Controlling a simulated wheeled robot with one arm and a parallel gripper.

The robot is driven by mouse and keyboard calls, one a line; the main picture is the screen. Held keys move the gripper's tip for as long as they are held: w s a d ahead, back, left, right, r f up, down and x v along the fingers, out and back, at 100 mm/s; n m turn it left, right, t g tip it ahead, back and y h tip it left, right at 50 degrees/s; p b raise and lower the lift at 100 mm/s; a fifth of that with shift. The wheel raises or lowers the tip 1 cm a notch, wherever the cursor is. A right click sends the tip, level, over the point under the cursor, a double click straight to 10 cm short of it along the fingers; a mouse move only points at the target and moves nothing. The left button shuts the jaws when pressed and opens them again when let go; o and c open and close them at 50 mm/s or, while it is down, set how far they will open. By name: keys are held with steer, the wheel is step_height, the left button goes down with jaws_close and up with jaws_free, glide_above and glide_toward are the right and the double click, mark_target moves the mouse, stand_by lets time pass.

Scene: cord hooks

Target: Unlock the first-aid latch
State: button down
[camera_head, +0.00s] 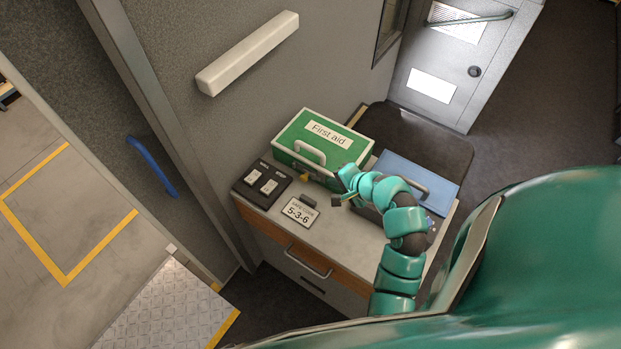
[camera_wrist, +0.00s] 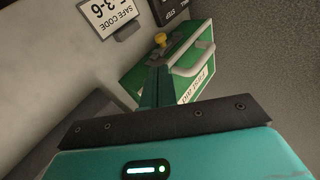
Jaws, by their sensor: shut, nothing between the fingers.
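The green first-aid box (camera_head: 350,148), with a white label and a white handle (camera_head: 309,152), sits on the cabinet top against the wall. Its lid looks closed. A small yellow latch (camera_head: 304,177) is on its front; in the wrist view it shows as a yellow knob (camera_wrist: 160,39) just beyond my fingertips. My gripper (camera_head: 338,201) is in front of the box, to the right of the latch. In the wrist view my gripper (camera_wrist: 157,64) is shut and empty, pointing toward the knob. I cannot tell whether it touches the knob or the box.
A card reading 5-3-6 (camera_head: 297,212) stands in front of the box. A black switch panel (camera_head: 262,184) is at left, a blue case (camera_head: 432,181) at right, partly behind my arm. The cabinet (camera_head: 325,266) has a drawer handle. A white bar (camera_head: 247,53) is on the wall above.

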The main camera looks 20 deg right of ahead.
stand_by(0.3)
steer(key=b, duration=0.5)
glide_toward(302, 178)
steer(key=x, duration=0.3)
steer(key=d+x, duration=0.1)
steer(key=x, duration=0.1)
steer(key=shift+a+f, duration=0.15)
steer(key=shift+f, duration=0.4)
steer(key=shift+w+a+f+b, duration=0.1)
steer(key=shift+w+f+b, duration=0.05)
steer(key=shift+w+b, duration=0.15)
steer(key=w+a, duration=0.2)
steer(key=shift+w+b, duration=0.3)
steer(key=shift+b, duration=0.1)
